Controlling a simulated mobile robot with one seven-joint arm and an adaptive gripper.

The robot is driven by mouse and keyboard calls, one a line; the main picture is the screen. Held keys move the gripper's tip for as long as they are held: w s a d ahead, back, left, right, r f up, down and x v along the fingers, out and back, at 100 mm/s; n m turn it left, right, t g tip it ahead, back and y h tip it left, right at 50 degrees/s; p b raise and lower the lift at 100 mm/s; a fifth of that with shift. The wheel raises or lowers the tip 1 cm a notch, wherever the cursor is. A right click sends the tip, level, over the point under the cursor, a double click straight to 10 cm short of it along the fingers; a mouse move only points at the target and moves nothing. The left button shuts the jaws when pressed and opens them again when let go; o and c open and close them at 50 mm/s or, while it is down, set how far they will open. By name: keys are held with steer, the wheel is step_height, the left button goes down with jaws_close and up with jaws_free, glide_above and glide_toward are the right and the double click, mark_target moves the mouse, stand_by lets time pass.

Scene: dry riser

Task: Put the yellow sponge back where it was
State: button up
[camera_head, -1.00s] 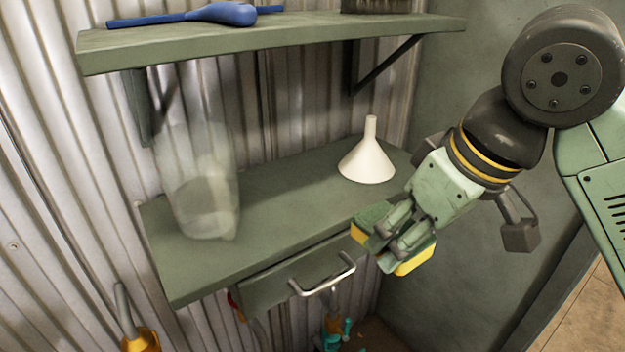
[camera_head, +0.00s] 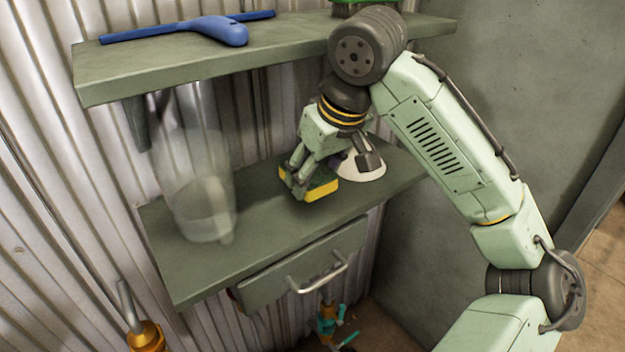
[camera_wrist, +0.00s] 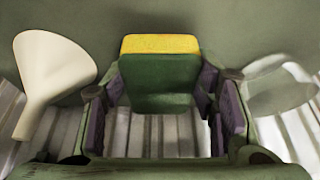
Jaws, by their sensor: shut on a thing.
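The yellow sponge (camera_head: 322,191), with a dark green side, is over the lower shelf (camera_head: 265,222), left of the white funnel. My gripper (camera_head: 304,182) points down and is shut on it. In the wrist view the sponge (camera_wrist: 160,62) sits between the two fingers of my gripper (camera_wrist: 160,95), green face towards the camera and a yellow band at the far edge. The sponge is at or just above the shelf surface; I cannot tell whether it touches. My gripper hides part of it.
The white funnel (camera_head: 362,168) stands close behind my gripper, partly hidden. A clear container (camera_head: 202,195) stands at the shelf's left. The upper shelf (camera_head: 265,60) with a blue tool (camera_head: 222,30) overhangs. A drawer (camera_head: 275,278) is under the lower shelf.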

mark_target(317, 174)
steer(key=p+x, duration=0.1)
steer(key=x, duration=0.2)
steer(key=shift+s+d+f, duration=0.1)
steer(key=shift+f, duration=0.35)
steer(key=shift+f, duration=0.1)
steer(key=o, duration=1)
steer(key=shift+r, duration=0.25)
steer(key=b+v, duration=0.1)
steer(key=v, duration=1.1)
